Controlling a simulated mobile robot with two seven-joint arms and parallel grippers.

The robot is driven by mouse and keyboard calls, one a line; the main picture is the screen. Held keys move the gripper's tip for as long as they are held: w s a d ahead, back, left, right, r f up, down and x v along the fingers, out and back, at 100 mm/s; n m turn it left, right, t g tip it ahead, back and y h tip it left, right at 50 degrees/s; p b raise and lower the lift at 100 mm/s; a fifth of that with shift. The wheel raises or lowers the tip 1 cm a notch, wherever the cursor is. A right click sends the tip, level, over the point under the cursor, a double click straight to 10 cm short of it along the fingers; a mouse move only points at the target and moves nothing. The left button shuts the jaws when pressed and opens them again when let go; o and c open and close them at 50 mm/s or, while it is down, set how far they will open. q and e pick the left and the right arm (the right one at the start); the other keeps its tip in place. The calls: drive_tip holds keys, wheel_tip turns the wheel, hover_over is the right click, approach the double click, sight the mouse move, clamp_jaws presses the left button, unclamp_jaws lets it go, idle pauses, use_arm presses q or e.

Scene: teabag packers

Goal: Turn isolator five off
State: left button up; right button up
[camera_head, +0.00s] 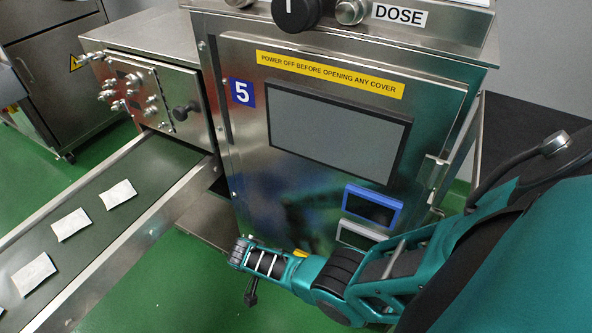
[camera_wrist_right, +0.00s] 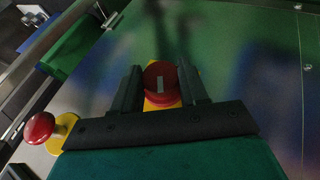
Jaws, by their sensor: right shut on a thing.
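In the right wrist view, a red rotary knob (camera_wrist_right: 154,70) on a yellow plate (camera_wrist_right: 163,104) sits between the two dark fingers of my right gripper (camera_wrist_right: 160,82). The fingers are shut on the knob from both sides. A pale mark on the knob points roughly up and down in that view. In the head view, my right arm reaches across the lower machine front and hides the knob. My left gripper is not in view.
In the right wrist view, a red mushroom button (camera_wrist_right: 39,128) on a yellow base is close left of my gripper. A conveyor (camera_head: 95,255) with several white packets runs at left.

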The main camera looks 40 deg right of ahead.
use_arm(q)
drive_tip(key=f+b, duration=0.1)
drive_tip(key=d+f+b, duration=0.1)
drive_tip(key=b, duration=0.1)
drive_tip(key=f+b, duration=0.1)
drive_tip(key=b, duration=0.1)
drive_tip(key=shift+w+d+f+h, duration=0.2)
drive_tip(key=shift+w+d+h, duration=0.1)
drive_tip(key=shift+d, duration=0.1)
use_arm(e)
drive_tip(key=g+h, duration=0.1)
drive_tip(key=g, duration=0.2)
drive_tip(key=shift+w+f+n+h, duration=0.15)
drive_tip(key=shift+f+n+h, duration=0.05)
drive_tip(key=shift+n+h, duration=0.2)
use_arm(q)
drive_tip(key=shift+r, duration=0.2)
use_arm(e)
drive_tip(key=o, duration=0.7)
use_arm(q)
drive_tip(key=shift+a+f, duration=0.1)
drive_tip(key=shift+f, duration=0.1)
use_arm(e)
drive_tip(key=o, duration=0.4)
drive_tip(key=shift+c, duration=0.2)
